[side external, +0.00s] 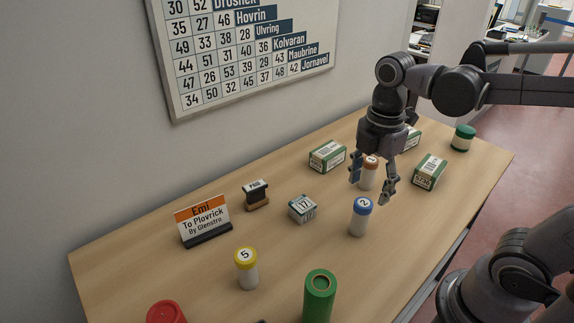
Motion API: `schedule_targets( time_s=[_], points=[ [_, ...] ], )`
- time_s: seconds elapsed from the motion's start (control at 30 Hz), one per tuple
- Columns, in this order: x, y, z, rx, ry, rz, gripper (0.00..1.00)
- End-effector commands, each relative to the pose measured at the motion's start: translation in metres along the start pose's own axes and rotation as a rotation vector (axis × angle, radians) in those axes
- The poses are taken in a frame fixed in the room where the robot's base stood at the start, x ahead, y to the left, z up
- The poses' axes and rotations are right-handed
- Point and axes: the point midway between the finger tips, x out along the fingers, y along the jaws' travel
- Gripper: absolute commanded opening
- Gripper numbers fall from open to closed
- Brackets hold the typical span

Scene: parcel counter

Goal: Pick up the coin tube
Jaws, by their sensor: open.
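Several white tubes with coloured caps stand upright on the counter, and I cannot tell which one the task means. One has a copper-coloured cap (370,163) and shows between the fingers of my gripper (371,191). My gripper points down with its fingers apart and hides part of this tube. Whether the fingers are around it or in front of it is unclear. A blue-capped tube marked 2 (360,218) stands just in front of the gripper. A yellow-capped tube marked 5 (246,268) is at front left.
Small green-and-white boxes (327,156) (430,172) flank the gripper. A date cube (302,208), a stamp (257,194) and a sign (203,220) stand left. A green cylinder (319,296) and a red object (166,312) are at the front. The wooden counter (150,262) has bare room between them.

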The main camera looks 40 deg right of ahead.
Motion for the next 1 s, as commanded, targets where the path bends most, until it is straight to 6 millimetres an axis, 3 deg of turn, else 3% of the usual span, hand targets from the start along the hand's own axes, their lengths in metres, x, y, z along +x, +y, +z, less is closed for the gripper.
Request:
schedule_targets(
  time_s=[0.17,0.5,0.83,1.0],
  points=[
    [0.007,0.000,0.000,-0.040,-0.002,-0.015,0.63],
    [0.046,0.000,0.000,-0.037,-0.002,-0.013,0.63],
    [0.061,0.000,0.000,-0.036,-0.002,-0.013,0.63],
    [0.078,0.002,-0.001,-0.036,-0.002,-0.013,0.63]
  ],
)
